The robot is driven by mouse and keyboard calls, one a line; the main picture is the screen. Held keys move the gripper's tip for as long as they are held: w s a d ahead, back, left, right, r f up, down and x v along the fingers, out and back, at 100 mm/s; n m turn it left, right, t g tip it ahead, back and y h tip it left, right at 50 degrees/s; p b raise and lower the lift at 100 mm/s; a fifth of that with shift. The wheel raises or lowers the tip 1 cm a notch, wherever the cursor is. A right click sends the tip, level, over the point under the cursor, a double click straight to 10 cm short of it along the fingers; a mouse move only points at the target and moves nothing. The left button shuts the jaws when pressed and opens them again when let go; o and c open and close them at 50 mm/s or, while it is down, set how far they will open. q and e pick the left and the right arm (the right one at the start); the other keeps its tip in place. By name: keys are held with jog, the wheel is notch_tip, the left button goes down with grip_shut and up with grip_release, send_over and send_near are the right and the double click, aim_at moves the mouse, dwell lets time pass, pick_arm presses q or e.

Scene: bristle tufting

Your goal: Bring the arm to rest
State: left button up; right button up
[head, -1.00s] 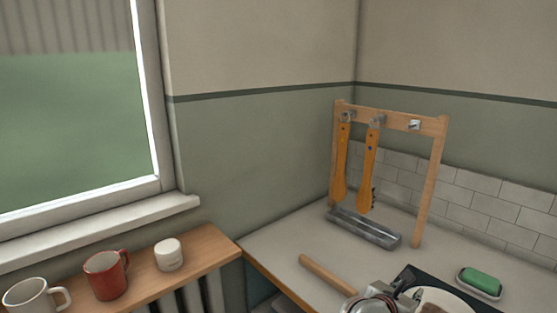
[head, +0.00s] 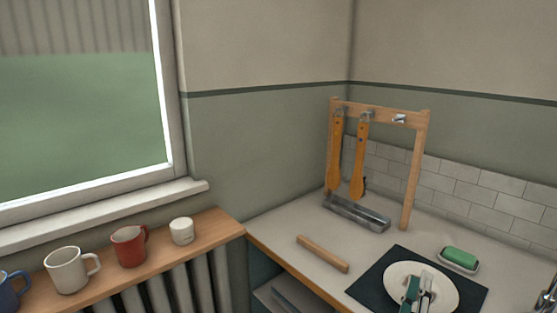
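Part of what looks like my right gripper (head: 547,297) shows at the lower right edge of the head view. It is mostly cut off by the frame, so its fingers cannot be judged. It stands to the right of the dark mat and the plate, apart from both. My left gripper is not in view. A white plate (head: 396,273) rests on the dark mat (head: 374,276). A green-and-silver item (head: 412,291) lies on the plate, cut off by the bottom edge.
A wooden rack (head: 415,175) holds two hanging orange-handled tools (head: 335,155) (head: 358,162), with a metal tray (head: 356,213) below. A wooden bar (head: 322,253) and a green soap-like block (head: 460,257) lie on the counter. Several cups, including a red mug (head: 129,246), stand on the wooden shelf (head: 208,238).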

jog(key=s+a+f+n+y, duration=0.4)
jog(key=a+f+n+y, duration=0.25)
jog(key=n, duration=0.55)
jog(key=s+a+f+n+y, duration=0.4)
jog(key=a+f+n+y, duration=0.3)
jog(key=n, duration=0.4)
jog(key=s+d+f+n+g, duration=0.1)
jog(key=s+f+n+g, duration=0.6)
jog(key=s+f+n, duration=0.4)
jog(key=s+f, duration=0.3)
jog(key=f, duration=0.3)
jog(key=shift+s+d+f+n+g, duration=0.25)
jog(key=shift+s+f+n+g, duration=0.05)
jog(key=shift+s+n+g, duration=0.1)
jog(key=shift+w+y, duration=0.1)
jog(key=shift+y, duration=0.15)
